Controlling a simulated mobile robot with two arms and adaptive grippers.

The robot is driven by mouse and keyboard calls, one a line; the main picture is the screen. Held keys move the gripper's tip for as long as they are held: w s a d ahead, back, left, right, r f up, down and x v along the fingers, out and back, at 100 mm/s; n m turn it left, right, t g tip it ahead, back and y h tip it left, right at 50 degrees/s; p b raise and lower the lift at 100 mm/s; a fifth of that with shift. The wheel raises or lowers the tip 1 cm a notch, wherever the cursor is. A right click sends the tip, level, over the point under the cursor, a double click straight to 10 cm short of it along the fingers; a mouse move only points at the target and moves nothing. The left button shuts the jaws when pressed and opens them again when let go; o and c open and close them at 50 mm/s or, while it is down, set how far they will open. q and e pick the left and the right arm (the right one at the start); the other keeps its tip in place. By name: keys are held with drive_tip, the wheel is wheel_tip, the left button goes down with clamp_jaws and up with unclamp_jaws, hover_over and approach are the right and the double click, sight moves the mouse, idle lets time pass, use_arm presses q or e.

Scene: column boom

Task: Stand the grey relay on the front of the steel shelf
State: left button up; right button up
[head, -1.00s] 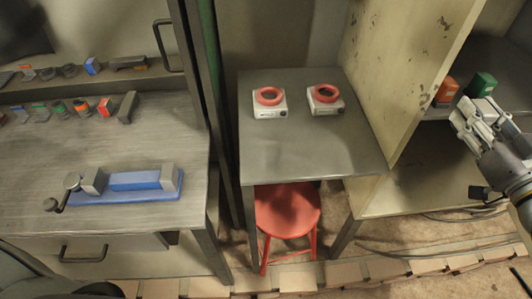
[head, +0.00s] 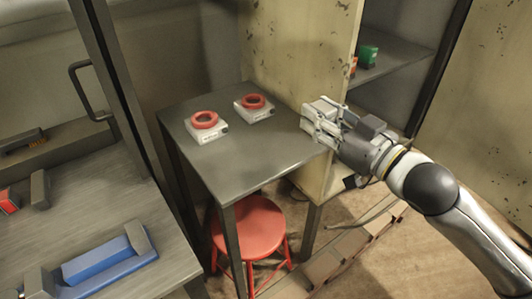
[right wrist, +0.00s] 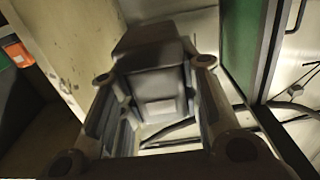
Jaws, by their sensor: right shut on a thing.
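My right gripper (head: 318,120) is shut on the grey relay, a blocky grey piece (right wrist: 155,85) between its fingers in the right wrist view. In the head view the gripper and its load are in front of the cream cabinet's side panel, close to the right edge of the small grey table. The steel shelf (head: 395,68) is inside the cabinet, behind and to the right of the gripper. A green relay (head: 368,56) and a partly hidden orange one (head: 353,67) stand on it. My left gripper is out of view.
The small grey table (head: 235,160) bears two white units with red rings (head: 205,120). A red stool (head: 255,225) stands under it. The cabinet's side panel (head: 295,50) rises between table and shelf. A workbench with a blue vise (head: 105,265) is at left.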

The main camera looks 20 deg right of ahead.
drive_tip(key=f+b, duration=0.1)
drive_tip(key=b, duration=0.3)
drive_tip(key=shift+w+a, duration=0.35)
drive_tip(key=shift+a, duration=0.05)
drive_tip(key=shift+w+a+r+p, duration=0.15)
drive_tip(key=shift+w+a+p, duration=0.15)
drive_tip(key=shift+w+p, duration=0.35)
drive_tip(key=w+a+f, duration=0.1)
drive_tip(key=w+f, duration=0.1)
drive_tip(key=w+a+f, duration=0.2)
drive_tip(key=w, duration=0.1)
drive_tip(key=w+a+f, duration=0.2)
drive_tip(key=f, duration=0.1)
drive_tip(key=shift+w, duration=0.15)
drive_tip(key=shift+w+a+f, duration=0.15)
drive_tip(key=shift+w+f, duration=0.2)
drive_tip(key=shift+f, duration=0.1)
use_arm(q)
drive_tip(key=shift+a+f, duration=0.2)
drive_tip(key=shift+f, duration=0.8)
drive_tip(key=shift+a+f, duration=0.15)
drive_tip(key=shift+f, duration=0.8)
use_arm(e)
drive_tip(key=shift+w+a+f, duration=0.1)
drive_tip(key=shift+w+f, duration=0.05)
drive_tip(key=shift+f, duration=0.8)
drive_tip(key=shift+w+a+f, duration=0.1)
drive_tip(key=shift+f, duration=0.85)
drive_tip(key=shift+f, duration=0.1)
drive_tip(key=o, duration=1)
